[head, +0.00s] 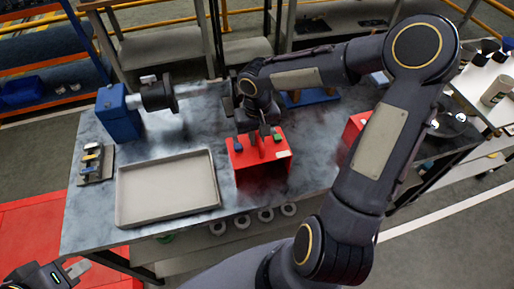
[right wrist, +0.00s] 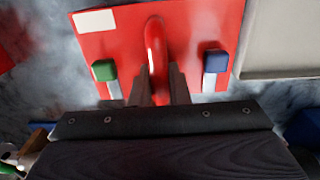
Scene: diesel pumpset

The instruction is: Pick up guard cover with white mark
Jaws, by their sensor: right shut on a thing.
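The red guard cover (head: 262,172) is near the middle of the table in the head view. In the right wrist view the cover (right wrist: 120,45) shows a white rectangular mark (right wrist: 95,20) at its upper left corner, a green-capped tab and a blue-capped tab. Its raised red handle (right wrist: 156,48) stands between the fingers of my right gripper (right wrist: 160,85), which is shut on it from above. My right gripper also shows in the head view (head: 261,138). I cannot tell whether the cover touches the table. My left gripper (head: 76,271) is at the lower left corner, away from the table.
An empty grey tray (head: 168,221) lies left of the cover. A blue motor-like unit (head: 119,115) and a small block of parts (head: 95,162) stand further left. Another red piece (head: 355,126) is partly hidden behind my right arm. White rings sit on a shelf below.

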